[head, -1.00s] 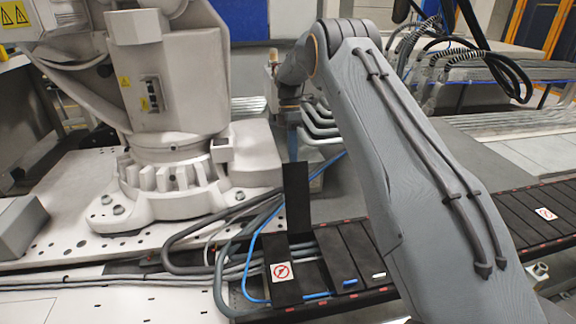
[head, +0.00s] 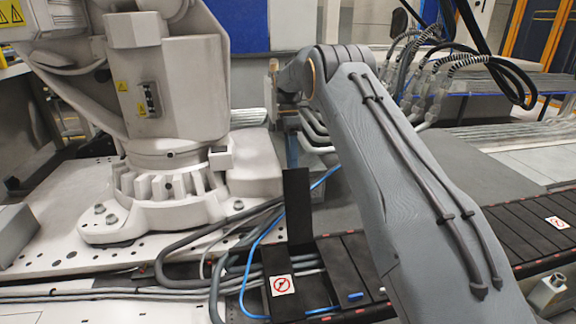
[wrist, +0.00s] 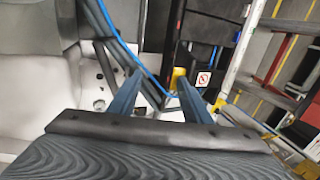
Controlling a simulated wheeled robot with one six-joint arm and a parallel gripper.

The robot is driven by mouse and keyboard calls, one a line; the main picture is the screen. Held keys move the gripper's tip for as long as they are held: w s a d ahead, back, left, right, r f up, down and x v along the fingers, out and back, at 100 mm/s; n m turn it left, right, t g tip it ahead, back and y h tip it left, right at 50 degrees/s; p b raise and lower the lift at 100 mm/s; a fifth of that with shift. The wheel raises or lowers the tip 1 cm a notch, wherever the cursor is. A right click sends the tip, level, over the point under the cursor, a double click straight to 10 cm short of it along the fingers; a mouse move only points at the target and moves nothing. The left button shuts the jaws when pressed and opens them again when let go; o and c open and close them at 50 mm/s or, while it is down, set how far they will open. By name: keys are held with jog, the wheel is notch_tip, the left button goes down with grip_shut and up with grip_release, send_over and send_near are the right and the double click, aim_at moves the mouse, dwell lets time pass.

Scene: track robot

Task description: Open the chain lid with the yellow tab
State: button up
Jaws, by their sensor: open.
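The cable chain (head: 530,228) runs along the floor with flat black lids. One black lid (head: 298,205) stands upright; another lid with a no-touch sticker (head: 282,284) lies beside it. A blue tab (head: 355,296) shows on the chain near my arm. No yellow tab can be made out in the head view. The wrist view shows a small yellow piece (wrist: 178,77) by the fingertips; I cannot tell whether it is the lid's tab. My gripper (wrist: 160,77) is open, its blue fingers apart with nothing held.
A large white robot base (head: 165,190) stands at left. Grey hoses and a blue cable (head: 248,262) loop beside the chain. Bent pipes and coiled hoses (head: 425,80) stand behind my arm. My forearm hides part of the chain.

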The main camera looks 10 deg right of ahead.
jog(key=o, duration=1.4)
jog(key=shift+w+d+f+b, duration=0.1)
jog(key=shift+w+f+b, duration=1.65)
jog(key=shift+b, duration=1.75)
jog(key=shift+o, duration=0.2)
jog(key=shift+w+r+b, duration=0.1)
jog(key=shift+w+b, duration=0.1)
jog(key=shift+b, duration=0.1)
jog(key=w+b, duration=0.1)
jog(key=b, duration=0.4)
jog(key=shift+w+f, duration=0.35)
jog(key=shift+w, duration=0.05)
jog(key=shift+w+f, duration=0.2)
jog(key=c, duration=0.7)
jog(key=shift+w+b, duration=0.1)
jog(key=shift+b, duration=0.4)
jog(key=c, duration=0.8)
jog(key=shift+o, duration=0.2)
jog(key=shift+r, duration=0.3)
jog(key=shift+r, duration=0.2)
